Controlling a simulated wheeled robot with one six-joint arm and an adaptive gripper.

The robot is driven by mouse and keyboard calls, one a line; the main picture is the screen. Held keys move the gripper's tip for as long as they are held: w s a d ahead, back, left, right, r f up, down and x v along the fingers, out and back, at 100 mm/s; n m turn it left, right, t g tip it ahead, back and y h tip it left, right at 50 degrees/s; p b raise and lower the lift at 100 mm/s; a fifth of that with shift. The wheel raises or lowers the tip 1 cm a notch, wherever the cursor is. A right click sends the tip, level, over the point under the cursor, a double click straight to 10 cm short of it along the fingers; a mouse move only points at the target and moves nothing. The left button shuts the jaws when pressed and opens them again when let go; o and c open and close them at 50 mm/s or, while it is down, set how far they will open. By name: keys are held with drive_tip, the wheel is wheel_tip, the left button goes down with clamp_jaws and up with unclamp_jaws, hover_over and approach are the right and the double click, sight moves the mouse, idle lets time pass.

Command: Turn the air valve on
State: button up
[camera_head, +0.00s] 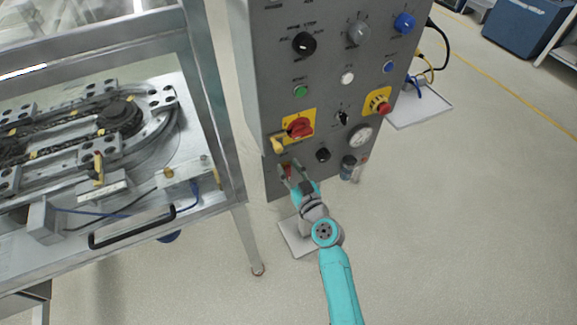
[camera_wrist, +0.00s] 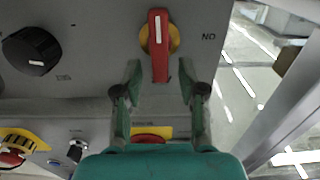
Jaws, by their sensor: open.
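The air valve has a red handle on a yellow round base, low on the left of the grey control panel. In the head view the handle (camera_head: 287,171) is partly covered by my gripper (camera_head: 290,173). In the wrist view the valve handle (camera_wrist: 159,45) runs straight up and down in the picture. A label that seems to be an upside-down "ON" stands to its right. My gripper (camera_wrist: 160,82) is open. Its two fingers are on either side of the handle's lower end, with gaps visible on both sides.
A black knob (camera_head: 323,155) sits right of the valve. A red switch on a yellow plate (camera_head: 300,126) with a yellow padlock (camera_head: 278,146) is just above. A gauge (camera_head: 361,137) and filter bowl (camera_head: 348,168) are further right. The ring-track table (camera_head: 225,160) stands close on the left.

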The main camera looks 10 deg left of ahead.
drive_tip(key=shift+w+a, duration=0.3)
drive_tip(key=shift+w, duration=0.15)
clamp_jaws()
